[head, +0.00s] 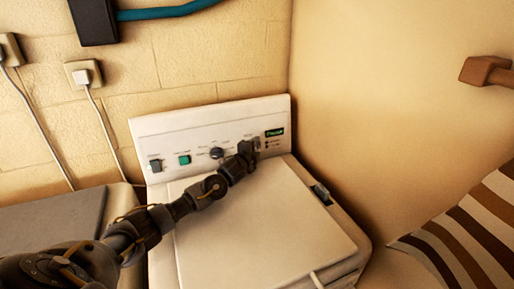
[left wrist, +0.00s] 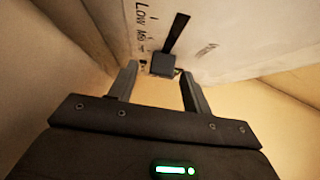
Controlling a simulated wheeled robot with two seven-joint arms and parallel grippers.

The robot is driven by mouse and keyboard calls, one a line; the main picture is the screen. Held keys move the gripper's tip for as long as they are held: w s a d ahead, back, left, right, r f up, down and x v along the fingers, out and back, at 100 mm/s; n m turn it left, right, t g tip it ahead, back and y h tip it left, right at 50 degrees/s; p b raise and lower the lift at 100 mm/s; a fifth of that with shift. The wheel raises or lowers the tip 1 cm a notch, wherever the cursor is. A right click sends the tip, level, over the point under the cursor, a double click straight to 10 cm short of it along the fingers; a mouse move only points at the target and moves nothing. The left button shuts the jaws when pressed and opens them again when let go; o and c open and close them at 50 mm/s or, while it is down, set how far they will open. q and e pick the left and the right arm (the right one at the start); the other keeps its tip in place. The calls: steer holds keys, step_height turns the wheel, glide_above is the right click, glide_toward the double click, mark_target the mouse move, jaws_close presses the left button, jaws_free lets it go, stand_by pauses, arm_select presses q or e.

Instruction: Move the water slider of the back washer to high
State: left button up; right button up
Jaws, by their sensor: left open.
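The washer (head: 245,235) stands in the corner, with its white control panel (head: 200,122) upright along its rear edge. My left gripper (head: 250,148) is at the right half of the panel and hides the slider there in the head view. In the left wrist view, the grey slider knob (left wrist: 163,65) lies between the tips of my open left gripper (left wrist: 159,74). Its dark slot runs upward from the knob, beside the words LOW and MED. The knob is past MED, at the end away from LOW. Contact with the fingers cannot be told. My right gripper is not in view.
The panel also bears a dark dial (head: 217,153), a green switch (head: 184,160), a grey switch (head: 155,166) and a green display (head: 274,132). A grey-topped unit (head: 50,222) stands at left. A wall rises close on the right. A striped cloth (head: 470,235) is at lower right.

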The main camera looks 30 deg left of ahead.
arm_select(q)
steer(key=s+p, duration=0.1)
steer(key=s, duration=0.2)
steer(key=s+r+p, duration=0.1)
steer(key=s+p, duration=0.1)
steer(key=s, duration=0.1)
steer(key=s+d+p, duration=0.1)
steer(key=s+p, duration=0.1)
steer(key=s, duration=0.1)
steer(key=shift+d+r, duration=0.1)
steer(key=shift+r, duration=0.2)
steer(key=shift+s+d+f+p, duration=0.1)
steer(key=shift+s+p, duration=0.3)
steer(key=shift+s, duration=0.1)
